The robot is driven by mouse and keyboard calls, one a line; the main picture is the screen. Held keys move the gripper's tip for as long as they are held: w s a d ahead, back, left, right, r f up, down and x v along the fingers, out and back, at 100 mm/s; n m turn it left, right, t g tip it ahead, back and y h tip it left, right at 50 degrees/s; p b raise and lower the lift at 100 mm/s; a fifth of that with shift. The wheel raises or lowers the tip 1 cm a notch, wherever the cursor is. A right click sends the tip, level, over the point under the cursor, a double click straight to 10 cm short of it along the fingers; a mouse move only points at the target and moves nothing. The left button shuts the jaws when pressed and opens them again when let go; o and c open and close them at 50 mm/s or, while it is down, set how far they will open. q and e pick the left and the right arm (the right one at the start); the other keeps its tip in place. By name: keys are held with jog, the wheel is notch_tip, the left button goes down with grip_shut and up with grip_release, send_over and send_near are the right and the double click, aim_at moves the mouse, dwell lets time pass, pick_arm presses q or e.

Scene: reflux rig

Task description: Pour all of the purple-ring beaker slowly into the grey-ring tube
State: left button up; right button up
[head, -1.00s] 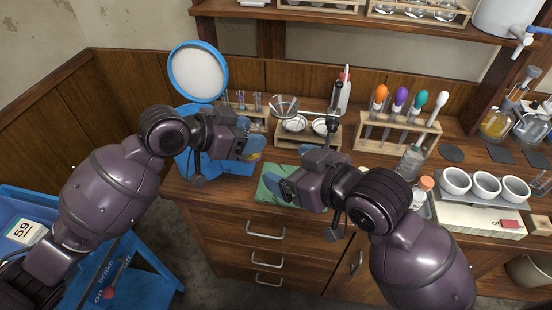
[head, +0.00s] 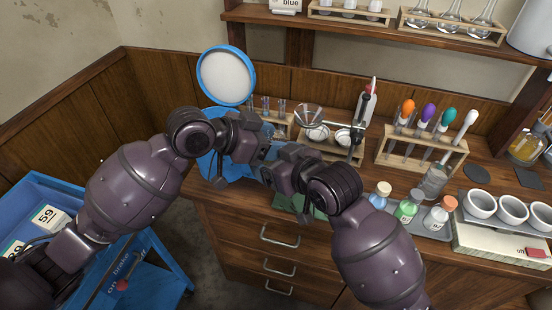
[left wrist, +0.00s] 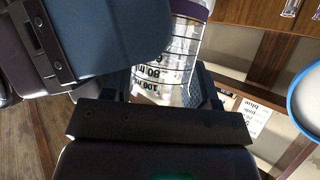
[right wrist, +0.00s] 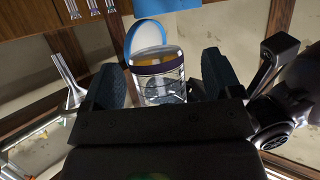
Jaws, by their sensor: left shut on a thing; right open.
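The purple-ring beaker (left wrist: 180,62) is clear glass with black volume marks and a purple band. My left gripper (head: 256,146) is shut on it; the head view hides it behind my grippers. In the right wrist view the beaker (right wrist: 160,82) shows between the spread fingers of my right gripper (right wrist: 160,85), which is open; I cannot tell whether they touch it. My right gripper (head: 268,168) is close against the left one in the head view. Several thin tubes stand in a small wooden rack (head: 284,124) behind; their ring colours are too small to tell.
A glass funnel (head: 308,116) on a stand is behind my right gripper. A rack with coloured bulb droppers (head: 425,150), capped bottles (head: 408,206) and white cups (head: 480,204) are to the right. A round blue-rimmed disc (head: 226,75) stands at the left.

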jog(key=c, duration=1)
pick_arm(q)
jog(key=o, duration=1.1)
jog(key=shift+s+d, duration=0.1)
jog(key=shift+s, duration=0.2)
pick_arm(e)
jog(key=shift+w+d, duration=0.1)
jog(key=shift+w, duration=0.05)
